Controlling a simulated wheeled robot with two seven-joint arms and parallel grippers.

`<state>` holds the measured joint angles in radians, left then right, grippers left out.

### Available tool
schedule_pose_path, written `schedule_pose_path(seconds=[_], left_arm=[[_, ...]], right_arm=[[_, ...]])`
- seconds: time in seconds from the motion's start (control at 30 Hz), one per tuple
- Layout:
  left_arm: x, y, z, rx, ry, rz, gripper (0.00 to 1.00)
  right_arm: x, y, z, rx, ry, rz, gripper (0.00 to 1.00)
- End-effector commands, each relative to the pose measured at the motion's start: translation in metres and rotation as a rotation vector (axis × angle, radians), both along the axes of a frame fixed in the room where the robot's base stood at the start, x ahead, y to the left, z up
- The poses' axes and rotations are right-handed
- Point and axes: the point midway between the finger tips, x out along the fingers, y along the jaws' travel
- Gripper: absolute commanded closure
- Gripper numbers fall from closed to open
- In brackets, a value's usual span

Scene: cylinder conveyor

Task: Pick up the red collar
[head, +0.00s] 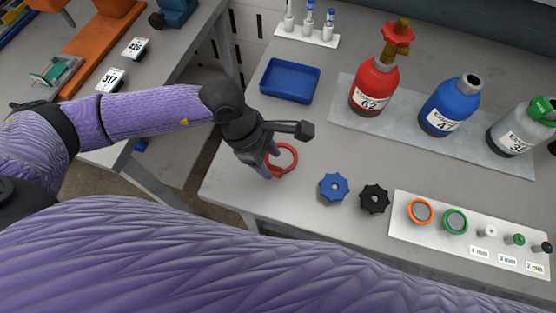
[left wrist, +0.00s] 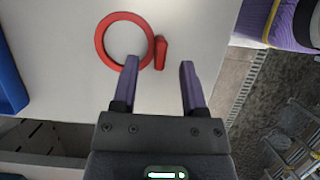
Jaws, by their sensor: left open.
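The red collar (head: 291,154) is a ring with a short tab, lying on the grey table near its left edge. In the left wrist view the ring (left wrist: 103,32) is at the upper left, with its tab (left wrist: 161,52) on the ring's right side. My left gripper (head: 269,174) is over the collar in the head view and hides part of it. In the left wrist view its two purple fingers (left wrist: 158,64) are apart, and the tab shows between and beyond their tips. Nothing is held. My right gripper is not in view.
A blue tray (head: 290,80) lies behind the collar. A blue knob (head: 333,187) and a black knob (head: 374,198) lie to its right, beside a white board (head: 405,232) with small parts. Red (head: 374,88), blue (head: 450,106) and grey (head: 513,129) bottles stand behind.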

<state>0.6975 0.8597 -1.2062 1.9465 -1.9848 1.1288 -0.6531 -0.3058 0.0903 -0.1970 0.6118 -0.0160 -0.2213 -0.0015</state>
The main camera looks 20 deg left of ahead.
Motion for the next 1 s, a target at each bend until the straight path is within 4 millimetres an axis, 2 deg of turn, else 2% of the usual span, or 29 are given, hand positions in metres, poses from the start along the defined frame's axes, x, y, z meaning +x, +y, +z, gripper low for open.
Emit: schedule_pose_path(seconds=[0.03,0.13,0.4,0.67,1.0], left_arm=[[-0.001,-0.004,-0.011,-0.001,0.004,-0.001,0.44],[-0.001,-0.01,-0.026,-0.002,0.004,-0.001,0.44],[-0.001,-0.012,-0.03,-0.002,0.0,0.001,0.44],[-0.001,-0.012,-0.03,-0.003,0.001,0.001,0.99],[-0.001,-0.013,-0.03,-0.003,0.002,0.001,1.0]], right_arm=[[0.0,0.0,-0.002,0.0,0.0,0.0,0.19],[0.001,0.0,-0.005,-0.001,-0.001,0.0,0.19],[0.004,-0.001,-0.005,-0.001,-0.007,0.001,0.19],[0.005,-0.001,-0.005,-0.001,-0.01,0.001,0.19],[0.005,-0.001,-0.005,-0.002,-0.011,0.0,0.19]])
